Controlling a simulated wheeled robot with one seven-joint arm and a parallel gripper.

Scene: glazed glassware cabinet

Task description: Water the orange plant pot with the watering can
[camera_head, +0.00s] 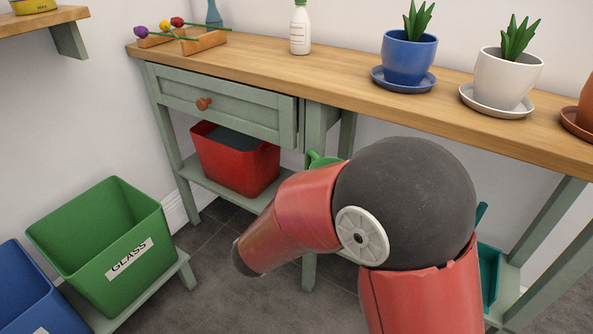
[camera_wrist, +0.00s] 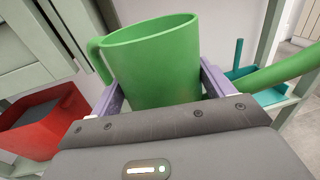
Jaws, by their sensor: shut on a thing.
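The green watering can (camera_wrist: 155,65) is between the two fingers of my gripper (camera_wrist: 158,100) in the wrist view, and the gripper is shut on its body. Its handle is at the left and its spout (camera_wrist: 280,72) reaches to the right. In the head view only a small green piece of the can (camera_head: 316,159) shows behind my red arm, and my gripper is hidden there. An orange pot (camera_head: 586,108) stands on a saucer (camera_head: 577,124) on the wooden counter, cut off by the right edge of the head view.
A white pot (camera_head: 507,81) and a blue pot (camera_head: 408,60) with plants stand on the counter (camera_head: 330,75), beside a white bottle (camera_head: 300,30). A red bin (camera_head: 235,163) sits on the lower shelf. A teal container (camera_head: 490,270) is at the right, a green glass bin (camera_head: 105,240) at the left.

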